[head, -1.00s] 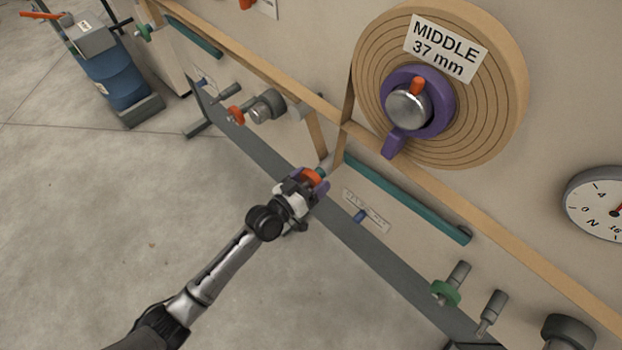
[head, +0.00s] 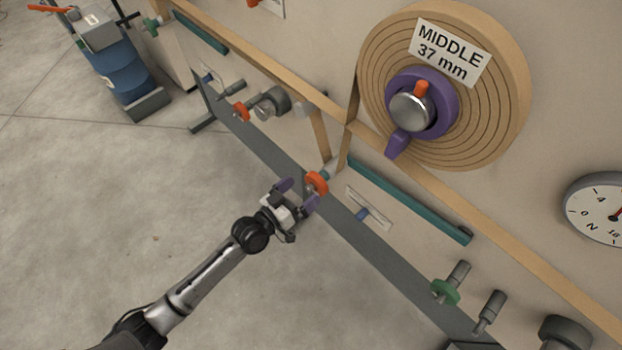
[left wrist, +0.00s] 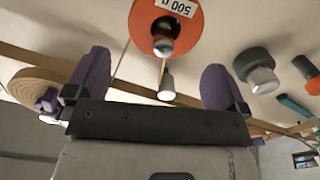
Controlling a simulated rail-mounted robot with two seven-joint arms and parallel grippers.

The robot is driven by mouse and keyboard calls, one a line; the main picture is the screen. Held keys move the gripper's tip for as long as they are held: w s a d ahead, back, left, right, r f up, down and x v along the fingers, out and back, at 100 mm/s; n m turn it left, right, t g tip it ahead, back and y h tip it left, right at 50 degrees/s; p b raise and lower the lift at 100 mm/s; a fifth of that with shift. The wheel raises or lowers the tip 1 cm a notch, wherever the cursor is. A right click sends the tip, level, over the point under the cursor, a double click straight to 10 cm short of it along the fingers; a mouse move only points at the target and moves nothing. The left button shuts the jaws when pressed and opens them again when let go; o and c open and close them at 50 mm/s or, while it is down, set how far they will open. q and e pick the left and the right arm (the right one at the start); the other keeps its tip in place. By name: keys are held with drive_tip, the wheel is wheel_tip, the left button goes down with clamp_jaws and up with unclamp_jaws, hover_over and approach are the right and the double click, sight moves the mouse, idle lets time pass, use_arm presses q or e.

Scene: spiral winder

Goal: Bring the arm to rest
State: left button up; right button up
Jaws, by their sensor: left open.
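My left gripper (head: 297,194) is open and empty in the head view, with its purple fingers apart. It is just short of an orange disc (head: 317,183) on a peg of the machine panel, and a gap shows between them. In the left wrist view the two purple fingers (left wrist: 152,85) stand wide apart. An orange disc labelled 500 g (left wrist: 185,35) sits beyond them on its peg, near the top of the picture. My right gripper is not in view.
A tan roll marked MIDDLE 37 mm (head: 490,115) with a purple hub is on the panel. A tan strip (head: 450,195) runs along it. Below are a teal bar (head: 410,200), a green disc (head: 445,292) and grey pegs. A blue drum (head: 122,78) stands far left. The floor (head: 110,220) is clear.

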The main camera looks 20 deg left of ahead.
use_arm(q)
drive_tip(key=p+v, duration=0.1)
drive_tip(key=v, duration=0.7)
